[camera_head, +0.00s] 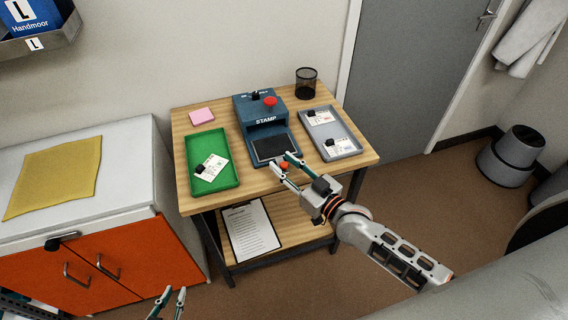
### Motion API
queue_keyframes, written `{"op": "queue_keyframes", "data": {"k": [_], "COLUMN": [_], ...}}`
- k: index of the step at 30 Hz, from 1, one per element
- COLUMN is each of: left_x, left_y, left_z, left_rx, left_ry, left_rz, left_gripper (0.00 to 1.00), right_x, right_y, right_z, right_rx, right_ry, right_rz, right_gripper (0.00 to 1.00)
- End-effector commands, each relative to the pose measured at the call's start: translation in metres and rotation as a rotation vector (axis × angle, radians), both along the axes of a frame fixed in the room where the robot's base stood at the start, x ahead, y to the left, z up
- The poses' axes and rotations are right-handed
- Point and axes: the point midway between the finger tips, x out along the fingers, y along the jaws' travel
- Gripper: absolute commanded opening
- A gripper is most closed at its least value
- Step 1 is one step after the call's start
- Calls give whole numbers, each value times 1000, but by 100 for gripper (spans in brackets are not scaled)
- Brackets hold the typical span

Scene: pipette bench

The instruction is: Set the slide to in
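The blue stamp press (251,112) stands at the middle back of the wooden table, marked STAMP, with a red button on top. Its slide, a dark flat plate (270,148), sticks out at the front. A small red knob (285,166) shows at the slide's front edge. My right gripper (282,162) is at this knob, with its fingers apart on either side of it; contact is too small to make out. My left gripper (171,292) is open and empty at the bottom edge, well away from the table.
A green tray (227,182) with a card and black piece stands left of the press. A grey tray (350,150) with cards stands right. A black mesh cup (306,83) and pink pad (202,117) are behind. A clipboard (251,230) lies on the lower shelf.

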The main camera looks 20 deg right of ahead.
Motion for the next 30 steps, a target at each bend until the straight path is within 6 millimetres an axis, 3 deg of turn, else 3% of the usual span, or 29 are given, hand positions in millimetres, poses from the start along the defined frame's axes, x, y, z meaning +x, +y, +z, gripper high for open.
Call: {"op": "queue_keyframes", "data": {"k": [10, 14, 20, 30], "left_x": [0, 0, 0, -1], "left_y": [1, 1, 2, 2], "left_z": [0, 0, -1, -12], "left_rx": [2, 2, 3, 4], "left_ry": [0, 0, 0, 2], "left_rz": [0, 0, -1, 0], "left_gripper": [17, 17, 17, 17], "right_x": [4, 4, 7, 64], "right_y": [2, 2, 2, 5], "right_z": [0, 0, 0, -1], "right_rx": [-1, -1, -1, -2], "right_ry": [0, 0, 0, -3], "right_rz": [0, 0, 0, 0], "right_gripper": [32, 0, 0, 0]}}
